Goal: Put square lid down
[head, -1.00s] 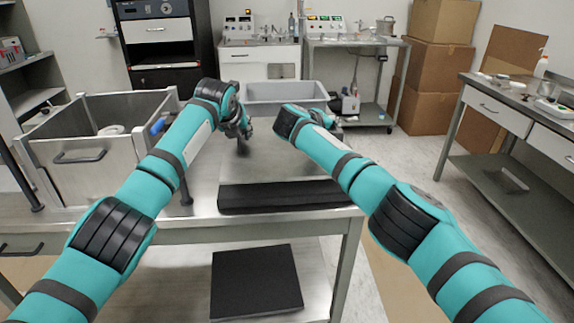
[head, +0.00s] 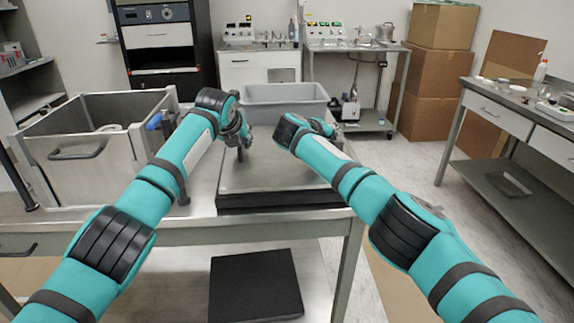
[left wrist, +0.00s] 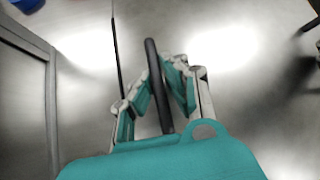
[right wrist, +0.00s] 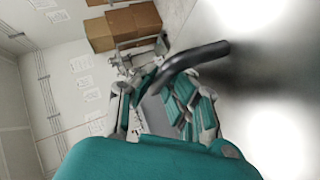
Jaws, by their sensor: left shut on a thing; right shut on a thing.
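The square lid (head: 268,174) is a flat, shiny steel plate. It lies level over a black pad (head: 280,200) on the steel table and appears to rest on it. My left gripper (head: 243,138) is at the lid's left side, shut on a black handle (left wrist: 155,75). My right gripper (head: 322,127) is at the right side, mostly hidden behind its own wrist. The right wrist view shows it shut on the other black handle (right wrist: 195,62). The lid's right part is hidden by my right arm in the head view.
An open steel chamber (head: 75,160) stands at the left of the table. A grey bin (head: 285,92) is behind the lid. Another black pad (head: 255,285) lies on the lower shelf. A side bench (head: 500,105) is at the right, with free floor before it.

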